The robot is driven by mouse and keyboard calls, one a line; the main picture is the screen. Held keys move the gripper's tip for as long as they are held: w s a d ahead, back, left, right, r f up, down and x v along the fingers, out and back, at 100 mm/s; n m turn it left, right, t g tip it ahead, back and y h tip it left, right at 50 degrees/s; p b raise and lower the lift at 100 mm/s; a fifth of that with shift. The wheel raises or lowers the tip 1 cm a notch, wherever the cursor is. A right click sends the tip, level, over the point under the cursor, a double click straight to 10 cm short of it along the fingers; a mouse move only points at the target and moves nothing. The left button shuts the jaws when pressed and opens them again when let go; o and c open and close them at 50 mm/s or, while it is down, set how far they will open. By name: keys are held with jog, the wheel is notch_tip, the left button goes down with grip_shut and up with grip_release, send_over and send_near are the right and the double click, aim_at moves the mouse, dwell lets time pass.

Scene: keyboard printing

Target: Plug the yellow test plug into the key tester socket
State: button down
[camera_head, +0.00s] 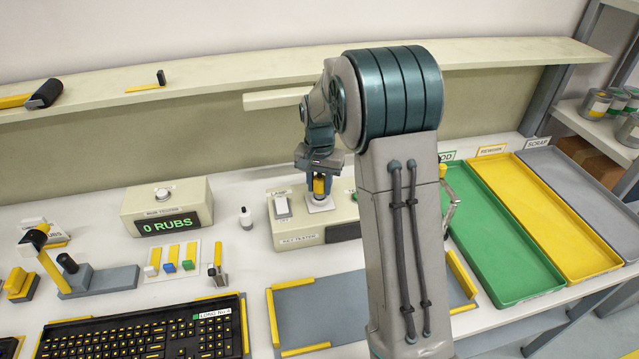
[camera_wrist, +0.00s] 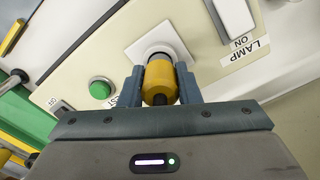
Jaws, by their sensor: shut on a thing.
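The yellow test plug (camera_wrist: 158,78) is held between the two fingers of my gripper (camera_wrist: 160,84) in the wrist view. Its far end meets the socket on the white square plate (camera_wrist: 143,43) of the key tester (camera_wrist: 70,60); how deep it sits I cannot tell. In the head view the yellow plug (camera_head: 319,185) stands upright below my gripper (camera_head: 318,176), over the white plate (camera_head: 320,203) on top of the cream key tester (camera_head: 285,226). My arm hides the tester's right part.
A lamp switch (camera_head: 282,207) is left of the plate. A green button (camera_wrist: 100,88) is on the tester. A small bottle (camera_head: 246,218) and the rub tester (camera_head: 167,207) stand left. Green (camera_head: 512,296), yellow (camera_head: 600,266) and grey trays lie right. A keyboard (camera_head: 140,335) is front left.

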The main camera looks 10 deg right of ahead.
jog(key=shift+f, duration=0.15)
jog(key=shift+f+b, duration=0.65)
jog(key=shift+f, duration=0.1)
jog(key=c, duration=1)
grip_release()
jog(key=shift+r, duration=0.15)
notch_tip(320, 180, up, 6)
jog(key=p, duration=0.4)
notch_tip(320, 180, up, 14)
jog(key=b, duration=0.1)
jog(key=shift+b, duration=0.3)
